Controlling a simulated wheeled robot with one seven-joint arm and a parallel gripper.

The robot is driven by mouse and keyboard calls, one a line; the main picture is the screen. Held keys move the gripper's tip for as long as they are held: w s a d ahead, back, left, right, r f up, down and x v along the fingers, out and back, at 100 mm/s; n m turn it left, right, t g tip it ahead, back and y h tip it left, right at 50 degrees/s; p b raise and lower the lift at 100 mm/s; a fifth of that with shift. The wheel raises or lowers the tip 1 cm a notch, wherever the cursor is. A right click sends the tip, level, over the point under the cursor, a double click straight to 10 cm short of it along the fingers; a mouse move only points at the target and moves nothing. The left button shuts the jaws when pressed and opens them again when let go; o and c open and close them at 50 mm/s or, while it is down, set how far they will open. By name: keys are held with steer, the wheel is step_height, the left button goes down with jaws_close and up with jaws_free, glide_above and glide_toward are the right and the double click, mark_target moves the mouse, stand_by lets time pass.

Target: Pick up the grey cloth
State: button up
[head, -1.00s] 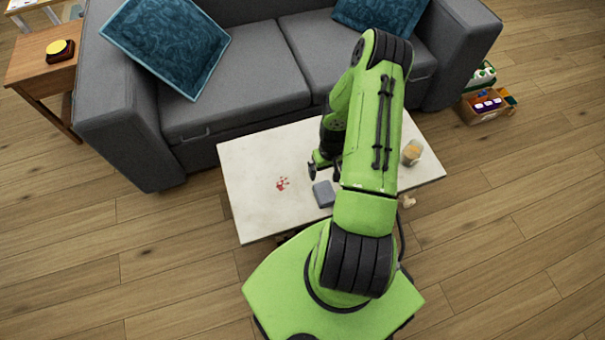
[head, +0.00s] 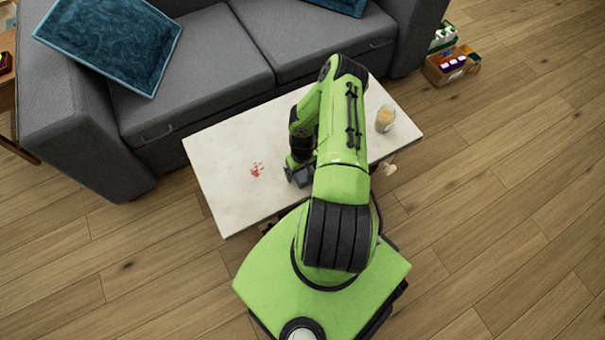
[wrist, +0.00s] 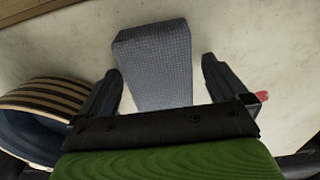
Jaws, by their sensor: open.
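The grey cloth (wrist: 155,65) is a folded, woven-looking block lying on the pale table top. In the wrist view it lies ahead of and between the two dark fingers of my gripper (wrist: 160,72). The fingers are apart with nothing gripped, one to each side of the cloth's near end. In the head view my gripper (head: 299,177) is low over the table, left of my arm. There it and my arm largely hide the cloth.
A striped round vessel (wrist: 40,108) is close left of my gripper in the wrist view. A grey sofa (head: 215,55) stands behind the table; a box (head: 450,65) sits at right.

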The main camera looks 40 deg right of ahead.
steer(key=shift+r, duration=0.1)
steer(key=shift+c, duration=0.2)
steer(key=c, duration=0.9)
step_height(320, 180, up, 10)
steer(key=p, duration=0.3)
steer(key=shift+p, duration=0.3)
